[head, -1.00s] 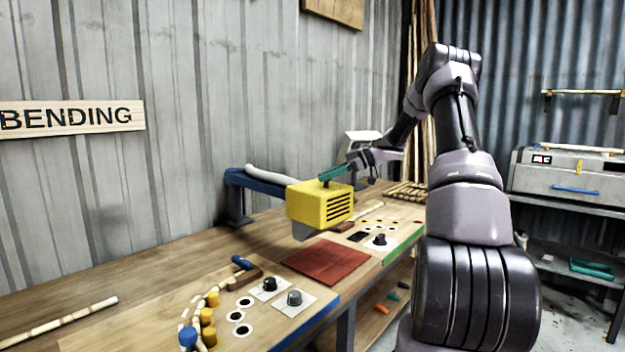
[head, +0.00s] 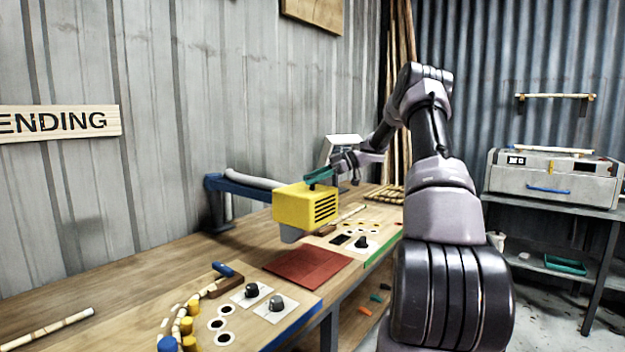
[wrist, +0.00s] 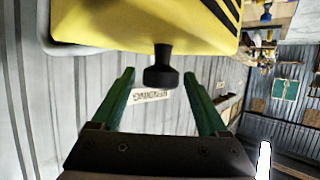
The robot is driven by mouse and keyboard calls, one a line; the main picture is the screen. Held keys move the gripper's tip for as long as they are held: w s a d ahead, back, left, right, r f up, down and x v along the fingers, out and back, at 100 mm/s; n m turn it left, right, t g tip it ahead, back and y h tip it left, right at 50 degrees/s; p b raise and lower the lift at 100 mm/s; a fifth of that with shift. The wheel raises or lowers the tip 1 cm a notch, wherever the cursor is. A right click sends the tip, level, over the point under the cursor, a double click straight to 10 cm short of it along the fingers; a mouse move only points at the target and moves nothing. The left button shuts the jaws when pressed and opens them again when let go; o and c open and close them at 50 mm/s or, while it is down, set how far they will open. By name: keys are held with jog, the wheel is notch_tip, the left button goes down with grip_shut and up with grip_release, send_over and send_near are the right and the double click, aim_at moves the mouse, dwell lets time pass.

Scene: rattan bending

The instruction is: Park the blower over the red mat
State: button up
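The yellow blower (head: 300,208) hangs on a blue swing arm (head: 245,187) fixed at the back of the bench. Its grey nozzle (head: 291,235) points down, above the rear edge of the red mat (head: 310,266) as the head view sees it; I cannot tell exactly how far it overlaps. My gripper (head: 318,177) is at the top of the blower. In the wrist view, the blower's dark knob (wrist: 160,75) sits between the green fingertips of my gripper (wrist: 160,77), with a visible gap on both sides. The fingers look open.
A bamboo rod (head: 48,328) lies at left. A grey machine (head: 550,180) stands on a shelf at right.

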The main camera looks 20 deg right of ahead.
jog(key=v, duration=1)
jog(key=shift+d+r, duration=0.2)
jog(key=shift+d, duration=0.15)
